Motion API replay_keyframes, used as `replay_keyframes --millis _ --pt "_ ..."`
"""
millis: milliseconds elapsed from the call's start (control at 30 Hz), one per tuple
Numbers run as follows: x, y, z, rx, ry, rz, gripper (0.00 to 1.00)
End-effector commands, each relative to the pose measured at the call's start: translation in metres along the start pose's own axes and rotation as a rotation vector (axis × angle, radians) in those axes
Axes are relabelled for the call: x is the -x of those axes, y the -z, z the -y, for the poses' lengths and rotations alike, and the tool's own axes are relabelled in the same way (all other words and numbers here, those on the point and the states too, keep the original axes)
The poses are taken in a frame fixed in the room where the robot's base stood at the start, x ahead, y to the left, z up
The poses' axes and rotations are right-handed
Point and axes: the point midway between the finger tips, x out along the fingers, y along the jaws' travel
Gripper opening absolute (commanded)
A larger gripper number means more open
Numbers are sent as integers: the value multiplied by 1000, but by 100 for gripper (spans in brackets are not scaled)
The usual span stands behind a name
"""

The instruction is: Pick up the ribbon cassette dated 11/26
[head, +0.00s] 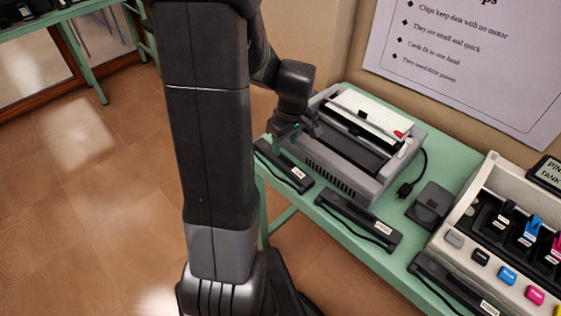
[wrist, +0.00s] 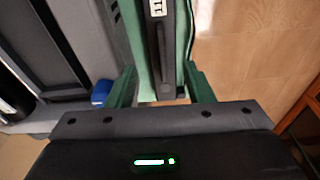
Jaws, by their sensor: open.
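Three black ribbon cassettes with white labels lie along the front of the green table in the head view: a left one (head: 283,168), a middle one (head: 358,222) and a right one (head: 455,284). Their labels are too small to read there. My gripper (head: 292,133) is low over the table beside the printer, close to the left cassette. In the wrist view the open green fingers (wrist: 160,78) stand on either side of a black cassette (wrist: 162,65). Its label (wrist: 157,8) is cut off by the top edge; only part of it, like "11", shows.
A grey printer (head: 365,140) stands right behind the left cassette, and its grey side (wrist: 70,30) is close to the left finger. A black plug and cable (head: 410,185), a dark box (head: 432,203) and an ink tank unit (head: 490,215) are further right. Open floor lies left.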

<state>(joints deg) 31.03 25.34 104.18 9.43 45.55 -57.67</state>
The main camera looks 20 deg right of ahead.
Motion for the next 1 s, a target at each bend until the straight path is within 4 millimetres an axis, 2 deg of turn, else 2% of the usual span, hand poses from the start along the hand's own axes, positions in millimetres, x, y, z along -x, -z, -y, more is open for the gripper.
replay_keyframes --millis 267,567,900,1000 --pt "-20 0 2 0 2 1 47" --pt "-56 0 4 -1 1 1 47" --pt "-61 0 3 -1 -1 -1 47" --pt "-61 0 3 -1 -1 -1 28"
